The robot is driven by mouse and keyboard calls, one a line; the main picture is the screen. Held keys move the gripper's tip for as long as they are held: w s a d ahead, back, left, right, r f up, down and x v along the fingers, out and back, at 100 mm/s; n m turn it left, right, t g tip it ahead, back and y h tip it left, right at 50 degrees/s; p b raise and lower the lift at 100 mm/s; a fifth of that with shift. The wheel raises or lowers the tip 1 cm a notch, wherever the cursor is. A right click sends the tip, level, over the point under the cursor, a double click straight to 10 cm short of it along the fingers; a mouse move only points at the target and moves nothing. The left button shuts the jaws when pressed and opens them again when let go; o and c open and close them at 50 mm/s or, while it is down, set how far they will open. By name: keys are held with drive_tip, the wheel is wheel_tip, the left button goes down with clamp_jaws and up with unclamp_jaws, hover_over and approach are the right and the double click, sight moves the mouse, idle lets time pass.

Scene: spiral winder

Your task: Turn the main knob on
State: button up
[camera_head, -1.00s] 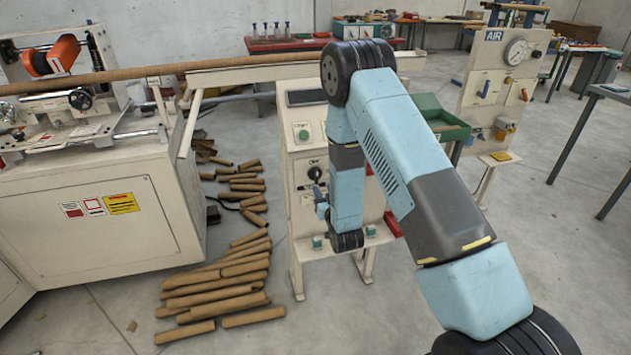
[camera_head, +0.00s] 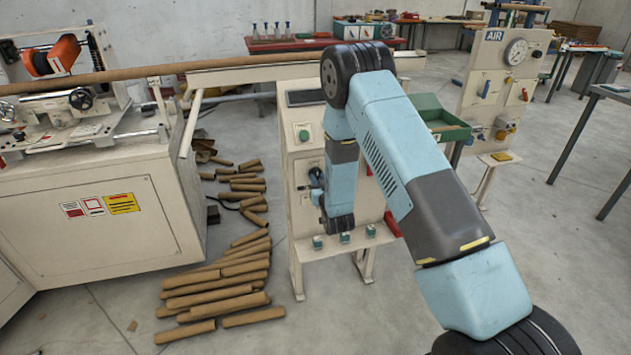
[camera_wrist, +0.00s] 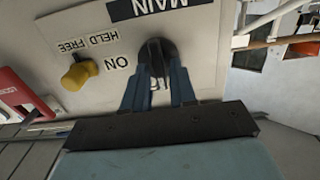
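The main knob (camera_wrist: 157,58) is black and round, on a cream panel under an upside-down "MAIN" label in the wrist view. An "ON" label (camera_wrist: 117,63) is beside it, to the left. My gripper (camera_wrist: 160,72) is at the knob, its two blue fingers apart with their tips at either side of the knob's lower part. A gap shows between the fingers; I cannot tell whether they touch the knob. In the head view my gripper (camera_head: 316,188) is at the cream control stand (camera_head: 301,238), and my gripper and wrist hide the knob.
A yellow knob (camera_wrist: 75,77) marked "HELD" and "FREE" sits left of the main knob in the wrist view. A green button (camera_head: 303,135) is higher on the stand. Brown tubes (camera_head: 222,290) lie on the floor to the left. A gauge board (camera_head: 500,85) stands at right.

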clamp_jaws()
drive_tip(key=shift+m, duration=0.7)
drive_tip(key=m, duration=0.7)
drive_tip(key=shift+d+f, duration=0.1)
drive_tip(key=shift+d, duration=0.1)
drive_tip(key=m, duration=0.9)
drive_tip(key=shift+d+f, duration=0.2)
drive_tip(key=shift+f, duration=0.15)
drive_tip(key=shift+m, duration=0.4)
